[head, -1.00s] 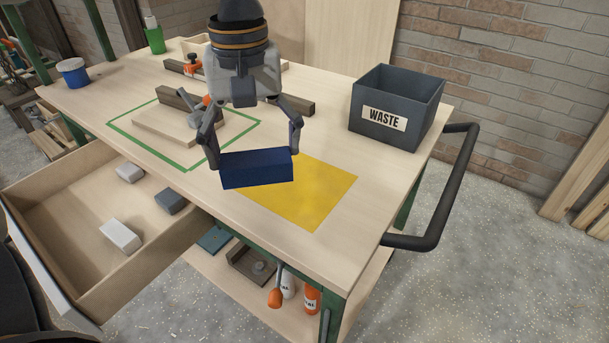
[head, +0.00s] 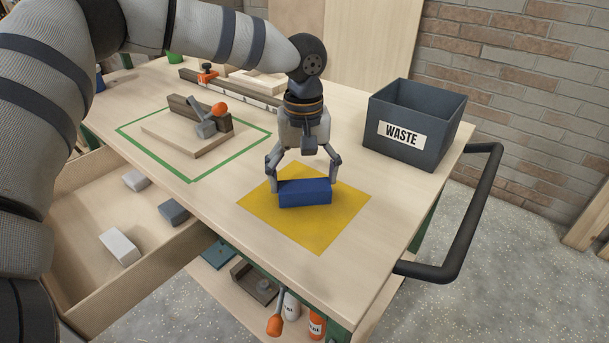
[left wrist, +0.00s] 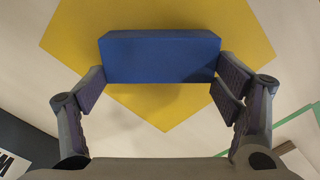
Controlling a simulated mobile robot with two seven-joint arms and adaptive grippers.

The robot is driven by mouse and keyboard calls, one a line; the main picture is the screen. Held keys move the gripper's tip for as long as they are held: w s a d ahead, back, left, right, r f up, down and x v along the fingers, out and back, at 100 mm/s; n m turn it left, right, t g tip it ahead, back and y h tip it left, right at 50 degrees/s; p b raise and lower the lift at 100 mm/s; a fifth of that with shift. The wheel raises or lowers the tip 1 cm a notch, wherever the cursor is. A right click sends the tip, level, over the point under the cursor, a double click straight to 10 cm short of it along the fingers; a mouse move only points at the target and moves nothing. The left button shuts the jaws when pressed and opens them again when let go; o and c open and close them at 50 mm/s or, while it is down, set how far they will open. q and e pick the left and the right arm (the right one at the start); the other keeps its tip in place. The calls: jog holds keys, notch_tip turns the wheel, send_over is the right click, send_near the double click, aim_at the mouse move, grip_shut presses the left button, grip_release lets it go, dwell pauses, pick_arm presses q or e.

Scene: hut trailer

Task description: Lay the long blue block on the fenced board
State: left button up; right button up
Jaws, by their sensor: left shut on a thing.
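The long blue block (head: 305,192) is held level between the fingers of my left gripper (head: 304,184), over the yellow square. I cannot tell whether it touches the surface. In the left wrist view the block (left wrist: 162,57) spans the gap between the two fingers (left wrist: 160,82), gripped at its ends. The fenced board (head: 172,137), pale wood with a dark fence (head: 190,112) along its back and an orange-tipped clamp (head: 210,118), lies inside the green outline left of the gripper. Its top has bare room in front of the fence. My right gripper is out of view.
The yellow square (head: 335,222) lies on the bench. A dark waste bin (head: 400,132) stands right of the gripper. A rail with an orange stop (head: 207,73) runs behind the board. An open drawer (head: 85,215) holds several grey blocks.

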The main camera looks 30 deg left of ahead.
pick_arm(q)
jog(key=o, duration=0.9)
jog(key=shift+f, duration=0.1)
jog(key=o, duration=0.3)
